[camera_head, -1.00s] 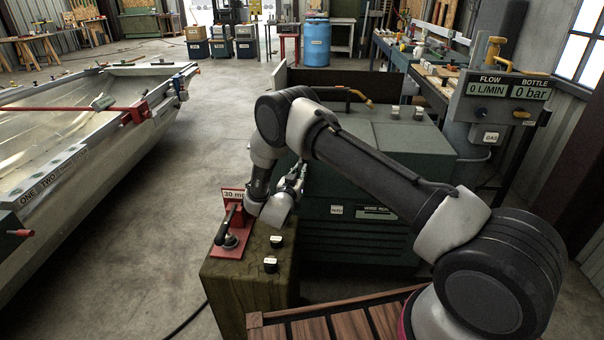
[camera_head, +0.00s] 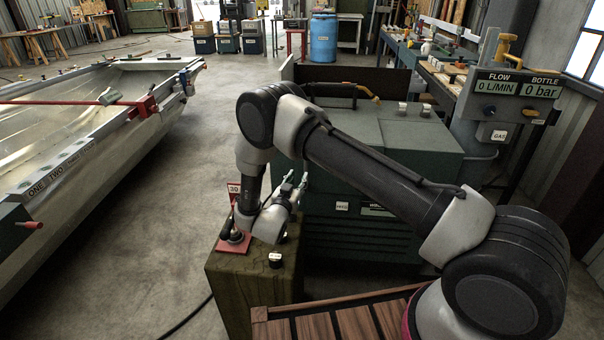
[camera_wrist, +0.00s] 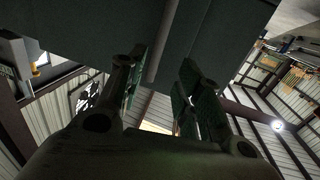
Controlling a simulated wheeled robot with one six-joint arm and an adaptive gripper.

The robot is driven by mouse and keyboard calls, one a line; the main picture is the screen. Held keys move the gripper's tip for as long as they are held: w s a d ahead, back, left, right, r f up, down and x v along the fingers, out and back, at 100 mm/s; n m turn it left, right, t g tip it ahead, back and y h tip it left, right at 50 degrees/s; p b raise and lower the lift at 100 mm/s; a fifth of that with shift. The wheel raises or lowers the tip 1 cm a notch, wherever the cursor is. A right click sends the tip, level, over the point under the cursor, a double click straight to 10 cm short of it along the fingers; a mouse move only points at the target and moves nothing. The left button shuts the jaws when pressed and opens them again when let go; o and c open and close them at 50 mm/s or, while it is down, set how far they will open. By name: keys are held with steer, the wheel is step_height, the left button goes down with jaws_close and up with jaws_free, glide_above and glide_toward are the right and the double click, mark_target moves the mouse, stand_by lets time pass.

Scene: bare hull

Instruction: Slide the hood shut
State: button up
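A dark green machine (camera_head: 425,140) with a broad flat top stands beyond my arm. I take its top cover to be the hood, but I cannot tell how far it is open. My arm hides part of its top and front. My gripper (camera_head: 293,190) is at the machine's near left side, low beside its front. In the wrist view its two fingers (camera_wrist: 160,95) stand apart, with a bright gap between them. A dark flat panel (camera_wrist: 90,30) fills the top of that view, and a grey bar (camera_wrist: 161,45) runs down towards the gap. Contact is unclear.
A wooden block (camera_head: 235,285) with a red plate (camera_head: 234,245) and small dark blocks stands just below my wrist. An aluminium boat hull (camera_head: 100,150) lies left. A gas panel (camera_head: 515,88) stands right. Concrete floor is clear between hull and machine.

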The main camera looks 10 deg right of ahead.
steer(key=v, duration=0.3)
steer(key=shift+s+a, duration=0.15)
steer(key=shift+s, duration=0.15)
